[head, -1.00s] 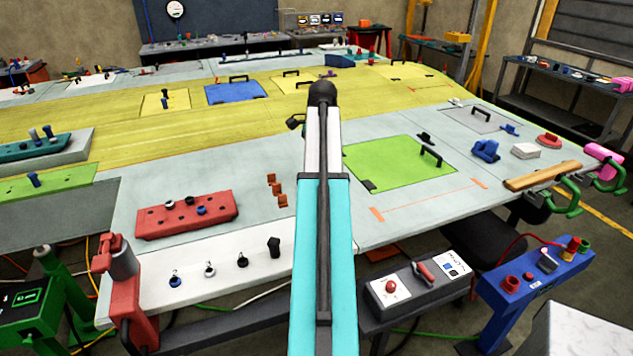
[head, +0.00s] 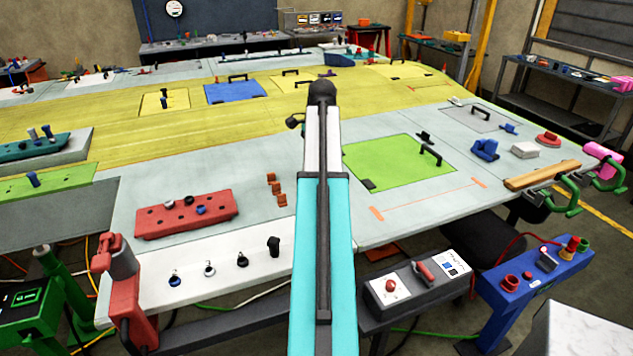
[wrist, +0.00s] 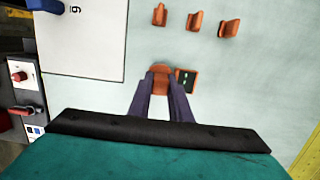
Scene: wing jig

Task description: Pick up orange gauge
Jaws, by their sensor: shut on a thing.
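The orange gauge (wrist: 187,80) is in the middle of the wrist view, over the pale grey-blue wing skin. It has an orange body and a small dark face on its right side. My gripper (wrist: 160,80) is shut on the orange body, with one dark finger on each side. I cannot tell whether the gauge touches the skin. In the head view my arm hides the gauge and the fingers.
A red holed block (head: 185,216) is further left. A green panel (head: 398,165) lies right of my arm.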

